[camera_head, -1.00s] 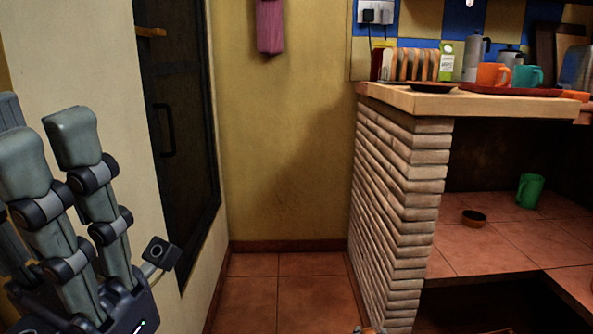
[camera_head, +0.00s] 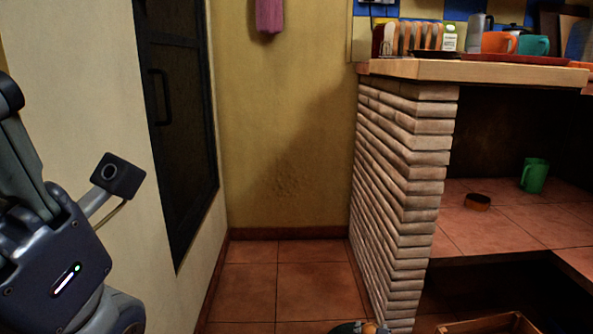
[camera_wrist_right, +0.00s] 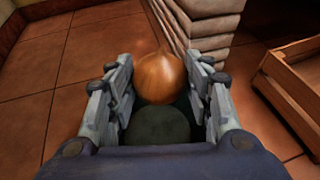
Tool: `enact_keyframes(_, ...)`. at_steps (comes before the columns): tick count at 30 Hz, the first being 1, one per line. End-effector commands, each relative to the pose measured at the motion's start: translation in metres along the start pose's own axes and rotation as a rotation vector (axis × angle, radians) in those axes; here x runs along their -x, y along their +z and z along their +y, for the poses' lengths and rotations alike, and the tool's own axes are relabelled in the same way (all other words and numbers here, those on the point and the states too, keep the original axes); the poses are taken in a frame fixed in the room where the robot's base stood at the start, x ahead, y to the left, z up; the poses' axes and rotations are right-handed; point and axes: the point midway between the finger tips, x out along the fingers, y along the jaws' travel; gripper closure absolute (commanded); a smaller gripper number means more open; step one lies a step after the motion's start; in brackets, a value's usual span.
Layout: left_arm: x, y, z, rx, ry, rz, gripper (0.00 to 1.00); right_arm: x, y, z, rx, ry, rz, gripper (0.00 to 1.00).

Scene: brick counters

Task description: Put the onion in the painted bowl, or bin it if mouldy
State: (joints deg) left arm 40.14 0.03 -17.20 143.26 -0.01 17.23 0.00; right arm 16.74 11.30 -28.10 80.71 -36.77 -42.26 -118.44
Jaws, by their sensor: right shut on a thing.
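My right gripper (camera_wrist_right: 160,100) is shut on the onion (camera_wrist_right: 160,78), which sits between its fingers. The onion's visible side is smooth golden brown with no mould showing; its underside is hidden. The onion also shows at the bottom edge of the head view (camera_head: 369,328). No bin is recognisable.
A brick counter end (camera_head: 395,200) stands on the right, its wooden top (camera_head: 450,70) holding a toast rack, mugs and a tray. A green mug (camera_head: 534,175) is on the lower shelf. A wooden crate (camera_head: 490,323) is low at right. Tiled floor (camera_head: 285,280) is clear ahead.

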Motion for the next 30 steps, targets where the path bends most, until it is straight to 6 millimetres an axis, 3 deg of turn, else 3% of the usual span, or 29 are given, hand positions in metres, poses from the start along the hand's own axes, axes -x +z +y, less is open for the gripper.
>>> enact_keyframes(7, 0.0, 0.0, 0.0, 0.0, 0.001, 0.001, 0.6, 0.0, 0.001, 0.0, 0.0, 0.0, 0.0, 0.78)
enact_keyframes(8, 0.0, 0.0, 0.0, 0.0, 0.001, 0.001, 0.6, 0.0, 0.001, 0.0, 0.0, 0.0, 0.0, 0.46)
enact_keyframes(10, 0.0, 0.0, 0.0, 0.0, 0.001, 0.001, 0.6, 0.0, 0.0, 0.0, 0.0, 0.0, 0.0, 0.3)
enact_keyframes(23, 0.0, 0.001, -0.001, 0.0, -0.003, -0.004, 0.6, 0.002, 0.0, 0.0, 0.001, 0.0, 0.0, 0.29)
enact_keyframes(30, 0.0, 0.001, 0.0, 0.0, -0.001, -0.002, 0.6, 0.027, -0.001, -0.001, 0.002, 0.0, 0.0, 0.29)
